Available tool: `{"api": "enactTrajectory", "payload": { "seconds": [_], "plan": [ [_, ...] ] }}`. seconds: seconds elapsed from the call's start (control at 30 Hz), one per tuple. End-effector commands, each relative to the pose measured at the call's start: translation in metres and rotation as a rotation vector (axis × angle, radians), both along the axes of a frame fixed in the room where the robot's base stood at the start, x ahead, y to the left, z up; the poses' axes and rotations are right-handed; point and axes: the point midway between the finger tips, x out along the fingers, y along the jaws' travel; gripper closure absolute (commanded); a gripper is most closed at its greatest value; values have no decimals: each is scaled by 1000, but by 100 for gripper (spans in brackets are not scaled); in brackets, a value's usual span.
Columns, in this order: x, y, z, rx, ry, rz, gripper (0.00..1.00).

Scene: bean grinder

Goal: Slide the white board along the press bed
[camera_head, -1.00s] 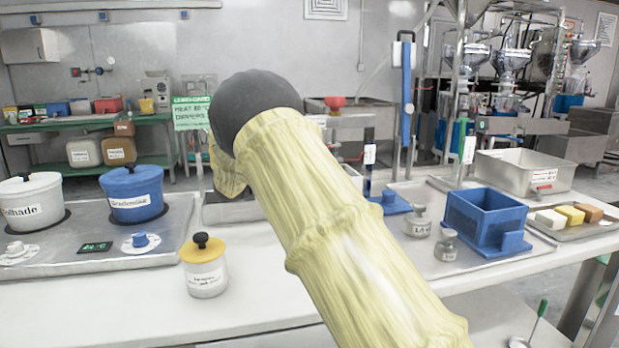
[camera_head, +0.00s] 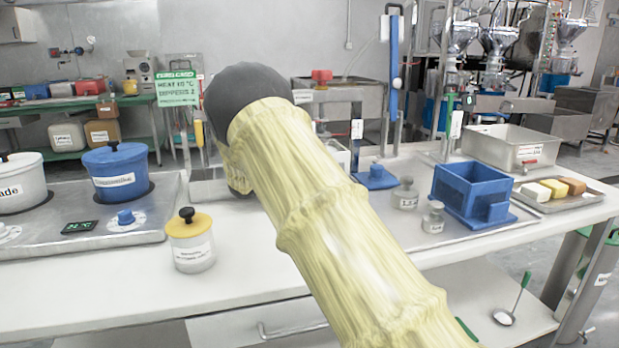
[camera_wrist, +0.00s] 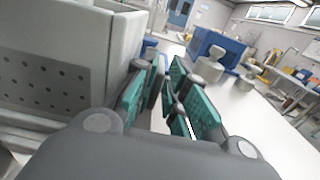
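The press, with a red knob (camera_head: 321,76) on top, stands behind my pale yellow arm, which hides much of it in the head view. A pale grey housing with a perforated panel (camera_wrist: 45,85) fills the left of the wrist view. I cannot clearly make out the white board in either view. My gripper (camera_wrist: 163,72) has teal finger pads standing apart, with nothing clearly between them. It is beside the grey housing, over the white table. The arm hides the gripper in the head view.
A yellow-lidded jar (camera_head: 190,240) and a hob with a blue pot (camera_head: 118,172) are left of my arm. A blue open box (camera_head: 473,194), small jars (camera_head: 405,194) and a tray of coloured blocks (camera_head: 560,192) are on the right.

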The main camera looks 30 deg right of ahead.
Motion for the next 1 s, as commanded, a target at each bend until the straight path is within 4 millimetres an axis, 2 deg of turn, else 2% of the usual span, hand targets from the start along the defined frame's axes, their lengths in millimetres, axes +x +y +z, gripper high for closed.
{"api": "enactTrajectory", "payload": {
  "seconds": [0.43,0.53,1.0],
  "plan": [
    [-1,-7,0,1,0,1,86],
    [-1,-6,0,1,0,1,100],
    [0,-2,-1,1,0,3,100]
  ]
}}
